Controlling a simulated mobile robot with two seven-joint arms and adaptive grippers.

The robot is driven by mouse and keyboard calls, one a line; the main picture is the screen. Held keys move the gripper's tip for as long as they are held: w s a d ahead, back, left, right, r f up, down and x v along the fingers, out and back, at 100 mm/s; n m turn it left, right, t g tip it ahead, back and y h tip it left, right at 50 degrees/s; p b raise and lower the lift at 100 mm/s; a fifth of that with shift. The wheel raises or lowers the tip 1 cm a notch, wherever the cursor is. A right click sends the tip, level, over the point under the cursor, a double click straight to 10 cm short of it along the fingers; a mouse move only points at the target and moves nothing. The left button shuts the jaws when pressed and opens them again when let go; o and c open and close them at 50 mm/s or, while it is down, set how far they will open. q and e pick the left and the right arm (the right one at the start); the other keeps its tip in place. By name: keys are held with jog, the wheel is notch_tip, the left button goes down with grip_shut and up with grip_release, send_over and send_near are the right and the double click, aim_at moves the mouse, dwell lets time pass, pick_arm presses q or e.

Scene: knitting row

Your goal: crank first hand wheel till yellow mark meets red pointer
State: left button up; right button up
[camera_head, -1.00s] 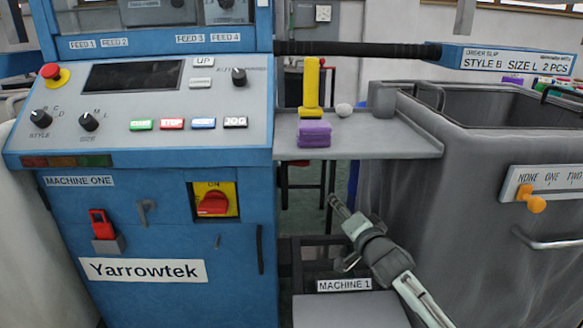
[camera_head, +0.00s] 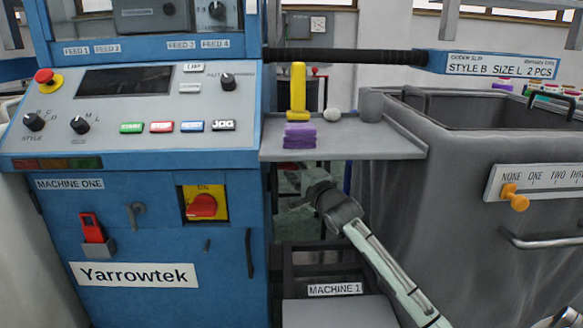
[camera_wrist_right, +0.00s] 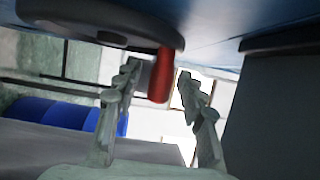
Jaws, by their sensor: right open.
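The first hand wheel (camera_wrist_right: 90,18) shows in the right wrist view as a grey disc at the top left, cut off by the frame. A red crank handle (camera_wrist_right: 161,76) hangs down from its rim. My right gripper (camera_wrist_right: 158,82) is open, with one finger on each side of the red handle; contact cannot be told. In the head view my right gripper (camera_head: 305,196) reaches in under the shelf beside the blue machine one (camera_head: 160,240). The wheel, yellow mark and red pointer do not show in the head view. My left gripper is not in view.
A large grey bin (camera_head: 450,165) stands to the right.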

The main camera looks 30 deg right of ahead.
grip_shut()
dwell(0.3)
dwell(0.3)
